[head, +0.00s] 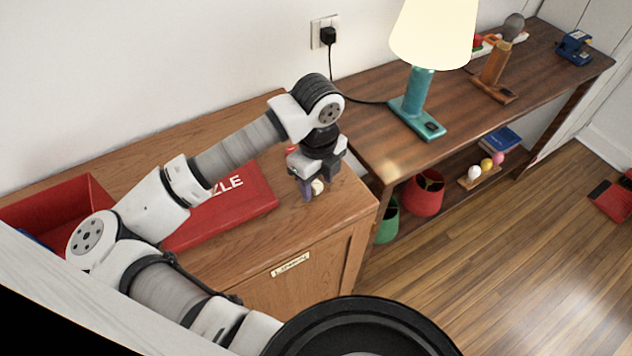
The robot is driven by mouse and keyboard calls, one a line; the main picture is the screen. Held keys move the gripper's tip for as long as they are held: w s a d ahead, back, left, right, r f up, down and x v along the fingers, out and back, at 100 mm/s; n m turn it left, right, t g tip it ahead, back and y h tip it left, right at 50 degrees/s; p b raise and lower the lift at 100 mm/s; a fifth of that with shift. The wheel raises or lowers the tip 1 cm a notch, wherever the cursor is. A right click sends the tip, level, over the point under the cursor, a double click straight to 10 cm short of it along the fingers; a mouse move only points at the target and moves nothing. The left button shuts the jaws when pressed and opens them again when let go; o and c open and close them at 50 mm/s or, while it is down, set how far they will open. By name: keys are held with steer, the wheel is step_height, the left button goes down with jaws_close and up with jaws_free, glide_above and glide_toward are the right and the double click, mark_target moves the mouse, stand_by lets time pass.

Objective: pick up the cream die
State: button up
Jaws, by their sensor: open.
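The cream die (318,187) is a small pale block on the wooden cabinet top, near its right front corner. My gripper (311,188) is pointed down right at the die, with its fingers low over the cabinet top. The jaws are open. A finger and the gripper body hide part of the die, and I cannot tell whether the fingers touch it.
A red puzzle box (225,208) lies left of my gripper. A red open bin (85,195) stands at the far left. A teal lamp (421,95) stands on the darker shelf unit (380,150) to the right. A small red thing (291,149) sits behind my gripper.

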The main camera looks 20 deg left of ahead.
jaws_close()
stand_by(0.3)
